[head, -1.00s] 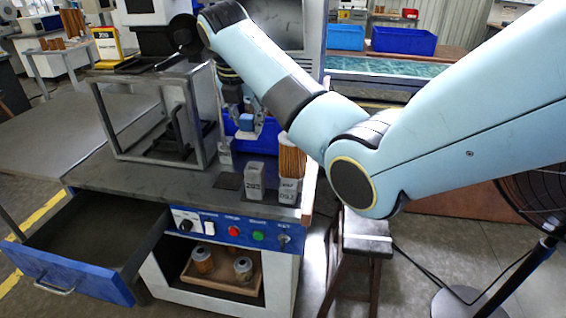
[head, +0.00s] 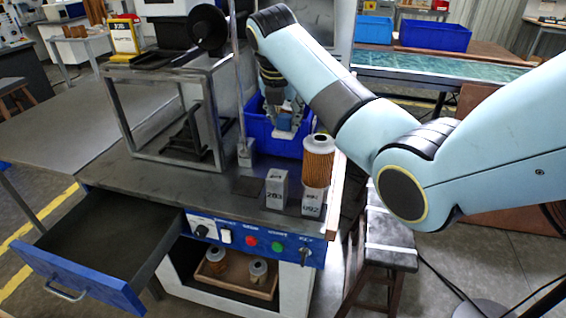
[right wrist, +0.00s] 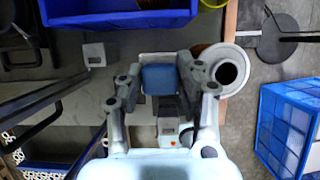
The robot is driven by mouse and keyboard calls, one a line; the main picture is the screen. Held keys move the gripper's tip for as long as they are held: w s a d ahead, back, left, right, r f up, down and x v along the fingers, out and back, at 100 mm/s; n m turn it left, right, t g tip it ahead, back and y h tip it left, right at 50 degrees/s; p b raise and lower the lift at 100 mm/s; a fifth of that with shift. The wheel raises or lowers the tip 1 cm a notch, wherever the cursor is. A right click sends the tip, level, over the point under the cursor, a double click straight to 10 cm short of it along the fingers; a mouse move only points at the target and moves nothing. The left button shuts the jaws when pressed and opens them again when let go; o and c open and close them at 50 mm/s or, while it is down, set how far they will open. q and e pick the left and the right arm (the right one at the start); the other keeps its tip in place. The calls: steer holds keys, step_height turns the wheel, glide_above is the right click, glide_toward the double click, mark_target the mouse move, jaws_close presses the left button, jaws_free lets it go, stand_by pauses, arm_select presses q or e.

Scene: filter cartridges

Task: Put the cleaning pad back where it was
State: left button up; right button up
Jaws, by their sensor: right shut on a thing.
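The cleaning pad, a small blue block (head: 286,121) with a pale underside, is held between the fingers of my right gripper (head: 285,112). The gripper points down, with the blue bin (head: 262,140) behind it in the head view. In the right wrist view the pad (right wrist: 160,80) sits between both fingers, above the worktop and just left of a filter cartridge's round top (right wrist: 228,72). How high the pad is held is hard to tell. My left gripper is in neither current view.
A metal frame (head: 222,120) and a thin post stand further left. The blue-fronted drawer (head: 90,280) is open and empty.

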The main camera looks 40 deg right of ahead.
mark_target(278, 131)
step_height(278, 131, down, 8)
step_height(278, 131, down, 4)
steer(key=shift+b, duration=0.45)
steer(key=shift+f, duration=0.2)
arm_select(q)
steer(key=shift+s+d+f, duration=0.25)
steer(key=shift+s+f, duration=0.3)
steer(key=shift+s, duration=0.05)
arm_select(e)
steer(key=shift+f, duration=0.1)
arm_select(q)
steer(key=shift+a, duration=0.1)
arm_select(e)
steer(key=o, duration=0.7)
steer(key=shift+o, duration=0.2)
steer(key=p+v, duration=0.1)
steer(key=v, duration=1.1)
steer(key=shift+w+p, duration=0.1)
steer(key=shift+p, duration=0.3)
arm_select(q)
steer(key=shift+s+r, duration=0.1)
steer(key=shift+r, duration=0.8)
